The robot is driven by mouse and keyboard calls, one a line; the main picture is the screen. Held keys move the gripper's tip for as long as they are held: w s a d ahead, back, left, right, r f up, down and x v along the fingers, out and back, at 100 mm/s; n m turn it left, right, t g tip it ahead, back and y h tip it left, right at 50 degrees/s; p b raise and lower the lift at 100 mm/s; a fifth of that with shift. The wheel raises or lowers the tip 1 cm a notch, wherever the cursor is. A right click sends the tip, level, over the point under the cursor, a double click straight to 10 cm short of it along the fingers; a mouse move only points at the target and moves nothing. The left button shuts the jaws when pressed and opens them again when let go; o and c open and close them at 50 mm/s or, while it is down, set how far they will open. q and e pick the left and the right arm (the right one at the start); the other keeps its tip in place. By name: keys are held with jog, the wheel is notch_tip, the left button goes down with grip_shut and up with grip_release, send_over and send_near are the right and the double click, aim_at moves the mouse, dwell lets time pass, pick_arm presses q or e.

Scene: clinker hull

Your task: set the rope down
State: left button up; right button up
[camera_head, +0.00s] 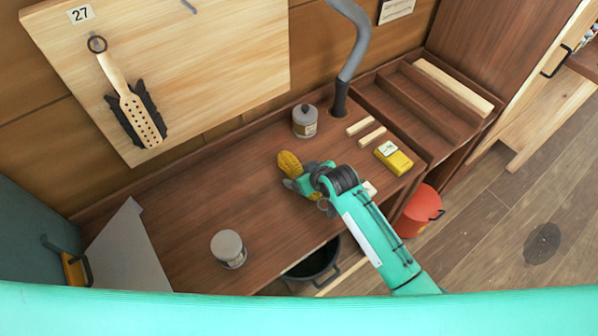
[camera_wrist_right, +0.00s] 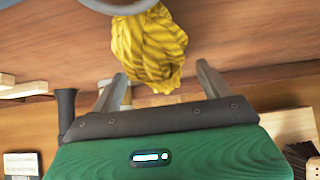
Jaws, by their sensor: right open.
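The rope is a yellow, twisted bundle (camera_head: 289,163) on the brown wooden bench top. In the right wrist view the rope (camera_wrist_right: 150,45) shows just beyond and between the fingertips. My right gripper (camera_head: 302,180) is at the near side of the rope, low over the bench. In the wrist view its two grey fingers (camera_wrist_right: 160,76) stand apart, one to each side of the rope's lower end. Whether a finger touches the rope cannot be told. My left gripper is not in view.
A lidded grey tin (camera_head: 305,121) stands behind the rope, and another tin (camera_head: 228,250) stands at the front left. Pale wood blocks (camera_head: 366,130) and a yellow box (camera_head: 393,158) lie to the right. A dark pot (camera_head: 313,265) is below the front edge. The bench's left middle is clear.

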jog(key=shift+w+a+f, duration=0.25)
jog(key=shift+w+f, duration=0.05)
jog(key=shift+f, duration=0.1)
jog(key=c, duration=1.1)
jog(key=shift+c, duration=0.5)
jog(key=shift+r, duration=0.15)
